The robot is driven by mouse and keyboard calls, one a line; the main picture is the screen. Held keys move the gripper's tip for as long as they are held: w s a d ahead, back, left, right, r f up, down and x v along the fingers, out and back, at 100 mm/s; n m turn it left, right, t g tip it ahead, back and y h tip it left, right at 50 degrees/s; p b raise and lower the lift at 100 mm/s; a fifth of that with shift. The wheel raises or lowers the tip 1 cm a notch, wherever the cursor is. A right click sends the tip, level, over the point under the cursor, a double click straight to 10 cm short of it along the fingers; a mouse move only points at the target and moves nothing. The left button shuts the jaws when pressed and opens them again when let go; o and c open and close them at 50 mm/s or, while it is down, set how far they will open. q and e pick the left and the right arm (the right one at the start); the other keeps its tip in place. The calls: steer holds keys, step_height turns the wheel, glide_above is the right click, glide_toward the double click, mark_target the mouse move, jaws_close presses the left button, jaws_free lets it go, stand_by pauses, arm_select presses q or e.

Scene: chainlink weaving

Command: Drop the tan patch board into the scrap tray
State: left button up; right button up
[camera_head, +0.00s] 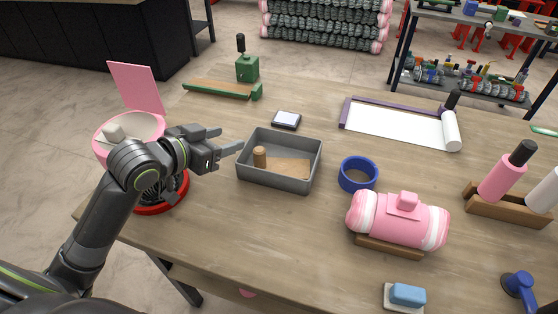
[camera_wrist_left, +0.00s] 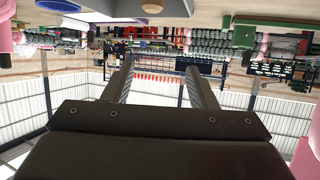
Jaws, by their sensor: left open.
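The tan patch board (camera_head: 287,167) lies flat in the grey scrap tray (camera_head: 279,185), with a short wooden knob (camera_head: 260,157) standing at its left end. I cannot tell whether the knob is part of the board. My left gripper (camera_head: 232,140) is open and empty, just left of the tray's upper left side, with its fingers pointing right. In the left wrist view its two fingers (camera_wrist_left: 160,72) stand apart with nothing between them. My right gripper is not in view.
A pink lidded bin (camera_head: 137,90) stands left, behind my left arm. A pink-and-white roll (camera_head: 398,220) sits front right. The table in front of the tray is clear.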

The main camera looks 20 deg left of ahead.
arm_select(q)
steer(key=shift+v, duration=2.6)
steer(key=shift+s, duration=0.1)
